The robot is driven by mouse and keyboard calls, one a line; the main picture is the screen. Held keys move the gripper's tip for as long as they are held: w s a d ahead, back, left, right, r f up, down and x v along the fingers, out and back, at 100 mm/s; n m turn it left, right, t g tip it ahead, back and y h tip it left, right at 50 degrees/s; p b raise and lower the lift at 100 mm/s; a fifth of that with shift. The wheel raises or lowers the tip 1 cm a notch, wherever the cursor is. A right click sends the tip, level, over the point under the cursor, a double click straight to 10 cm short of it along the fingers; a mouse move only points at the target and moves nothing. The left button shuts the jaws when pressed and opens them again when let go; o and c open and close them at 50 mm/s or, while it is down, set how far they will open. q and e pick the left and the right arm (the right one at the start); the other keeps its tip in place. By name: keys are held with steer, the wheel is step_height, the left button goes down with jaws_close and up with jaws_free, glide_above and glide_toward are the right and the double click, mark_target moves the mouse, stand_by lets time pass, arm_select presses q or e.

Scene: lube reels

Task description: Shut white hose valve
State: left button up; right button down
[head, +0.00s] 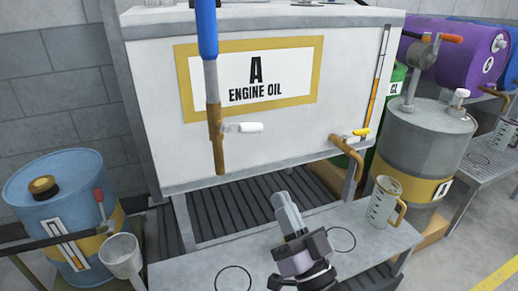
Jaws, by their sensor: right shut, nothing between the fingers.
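A blue hose (207,30) hangs down in front of the white engine oil tank (160,110) and ends in a brass nozzle (216,140). The white valve handle (242,127) sticks out to the right from the nozzle, about level and crosswise to the upright pipe. My right gripper (284,203) is shut and empty, pointing up over the grey bench, below and right of the handle and apart from it. My left gripper is not in view.
A brass tap with a yellow handle (360,132) sits at the tank's lower right. A measuring jug (385,202) stands on the bench (200,262). A blue drum (55,185) and a pale cup (122,257) are at left; a grey drum (425,140) is at right.

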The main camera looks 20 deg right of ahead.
mark_target(252, 128)
arm_select(q)
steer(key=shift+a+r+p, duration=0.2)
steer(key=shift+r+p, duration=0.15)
steer(key=shift+p, duration=0.3)
arm_select(e)
steer(key=x, duration=1.3)
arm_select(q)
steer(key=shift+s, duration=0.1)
arm_select(e)
steer(key=shift+s, duration=0.1)
steer(key=shift+d+r+n+y+p, duration=0.15)
steer(key=shift+d+r+n+y, duration=0.1)
steer(key=shift+n+y, duration=0.65)
steer(key=shift+d+r+n+y+p, duration=0.2)
steer(key=shift+n+y, duration=0.4)
steer(key=shift+n, duration=0.5)
arm_select(q)
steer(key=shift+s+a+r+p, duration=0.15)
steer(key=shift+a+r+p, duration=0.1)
steer(key=shift+p, duration=0.1)
arm_select(e)
steer(key=shift+w+r+n, duration=0.2)
steer(key=shift+r+n, duration=0.1)
steer(key=shift+f, duration=0.1)
